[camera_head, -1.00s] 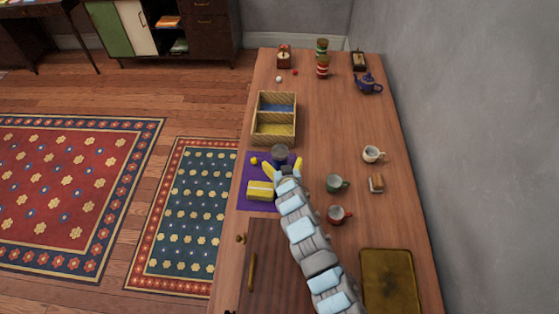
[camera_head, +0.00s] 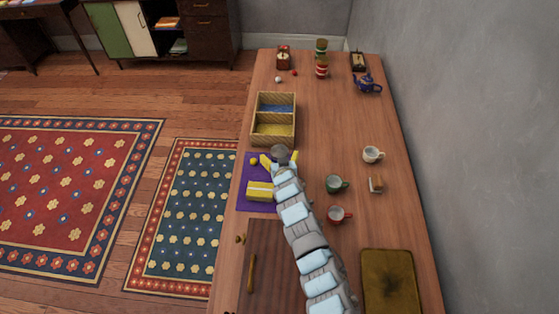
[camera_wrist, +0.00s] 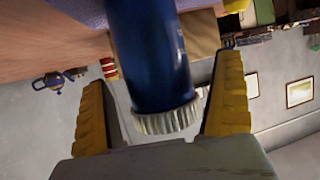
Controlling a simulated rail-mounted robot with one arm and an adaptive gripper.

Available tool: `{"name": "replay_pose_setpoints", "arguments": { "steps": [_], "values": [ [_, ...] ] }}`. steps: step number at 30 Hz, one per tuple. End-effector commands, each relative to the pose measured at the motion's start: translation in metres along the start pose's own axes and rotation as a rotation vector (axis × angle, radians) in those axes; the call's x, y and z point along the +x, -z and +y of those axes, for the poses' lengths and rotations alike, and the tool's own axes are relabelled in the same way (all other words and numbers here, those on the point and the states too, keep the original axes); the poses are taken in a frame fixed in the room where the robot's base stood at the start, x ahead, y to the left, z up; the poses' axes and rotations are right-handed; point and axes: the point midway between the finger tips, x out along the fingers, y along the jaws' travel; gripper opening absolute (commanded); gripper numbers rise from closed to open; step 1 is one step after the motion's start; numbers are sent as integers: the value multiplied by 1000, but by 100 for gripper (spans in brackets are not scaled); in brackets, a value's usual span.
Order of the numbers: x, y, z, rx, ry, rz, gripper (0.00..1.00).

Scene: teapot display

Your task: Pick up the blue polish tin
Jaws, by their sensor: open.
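The blue polish tin (camera_wrist: 150,50) is large in the wrist view, a dark blue cylinder with a ridged pale metal rim. It is between the two yellow fingers of my gripper (camera_wrist: 165,105). The fingers are apart, with a visible gap on at least the right side of the tin. In the head view the tin's grey round top (camera_head: 281,153) shows at the far edge of the purple mat (camera_head: 243,190), with my gripper (camera_head: 281,160) around it. The arm hides part of the tin's near side.
A yellow box (camera_head: 260,191) and a small yellow piece (camera_head: 253,161) lie on the mat. A divided wicker tray (camera_head: 294,120) stands just beyond the tin.

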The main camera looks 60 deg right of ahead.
Motion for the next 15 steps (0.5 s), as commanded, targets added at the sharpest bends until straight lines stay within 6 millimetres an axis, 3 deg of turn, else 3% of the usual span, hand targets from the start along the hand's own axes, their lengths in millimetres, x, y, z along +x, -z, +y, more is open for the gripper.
{"name": "replay_pose_setpoints", "arguments": {
  "steps": [2, 10, 15],
  "values": [
    [0, 0, 0, 0, 0, 0, 94],
    [0, 0, 0, 0, 0, 0, 19],
    [0, 1, 0, 0, 0, 1, 18]
  ]
}}
